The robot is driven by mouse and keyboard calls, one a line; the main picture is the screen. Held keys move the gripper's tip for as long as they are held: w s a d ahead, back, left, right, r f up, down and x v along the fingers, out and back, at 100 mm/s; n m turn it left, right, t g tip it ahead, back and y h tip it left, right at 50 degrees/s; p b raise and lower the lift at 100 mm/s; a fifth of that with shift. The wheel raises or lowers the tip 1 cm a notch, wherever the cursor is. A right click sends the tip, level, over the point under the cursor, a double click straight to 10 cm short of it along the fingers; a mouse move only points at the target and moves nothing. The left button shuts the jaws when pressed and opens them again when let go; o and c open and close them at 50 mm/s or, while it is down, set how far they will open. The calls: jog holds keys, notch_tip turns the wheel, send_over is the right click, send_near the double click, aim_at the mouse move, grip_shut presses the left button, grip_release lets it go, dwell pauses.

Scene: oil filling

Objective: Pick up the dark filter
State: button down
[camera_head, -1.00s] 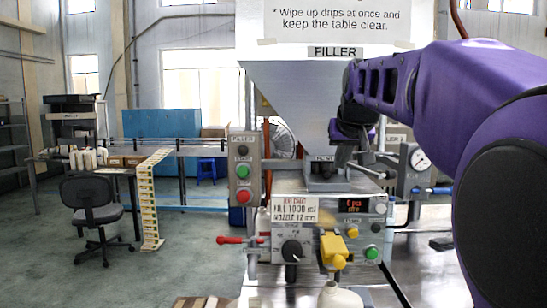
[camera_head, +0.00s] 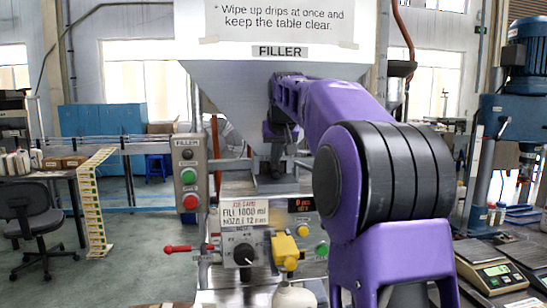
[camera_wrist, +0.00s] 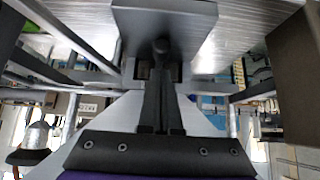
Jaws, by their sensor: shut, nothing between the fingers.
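I cannot clearly pick out a dark filter in either view. In the wrist view my gripper (camera_wrist: 160,52) is shut, its two dark fingers side by side. Their tips overlap a dark grey block (camera_wrist: 190,15) at the top of that view; whether they touch it is unclear. In the head view my gripper (camera_head: 277,170) hangs in front of the grey hopper (camera_head: 225,95) of the filling machine, near its outlet, and my purple arm hides part of the machine.
The filler's front panel has a yellow valve (camera_head: 286,250), a red-handled lever (camera_head: 178,249) and a black dial (camera_head: 243,255). A white bottle top (camera_head: 294,296) stands below. Scales (camera_head: 492,272) and a blue machine (camera_head: 528,55) stand at right. A chair (camera_head: 35,220) is at left.

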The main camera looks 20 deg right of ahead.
jog(key=shift+f+b, duration=0.4)
jog(key=shift+f, duration=0.5)
jog(key=shift+f, duration=0.15)
jog(key=shift+s+f+b, duration=0.1)
jog(key=shift+s+b, duration=0.2)
jog(key=shift+b, duration=0.1)
jog(key=s+a+b, duration=0.2)
jog(key=s+b, duration=0.2)
jog(key=s, duration=0.4)
jog(key=shift+s, duration=0.4)
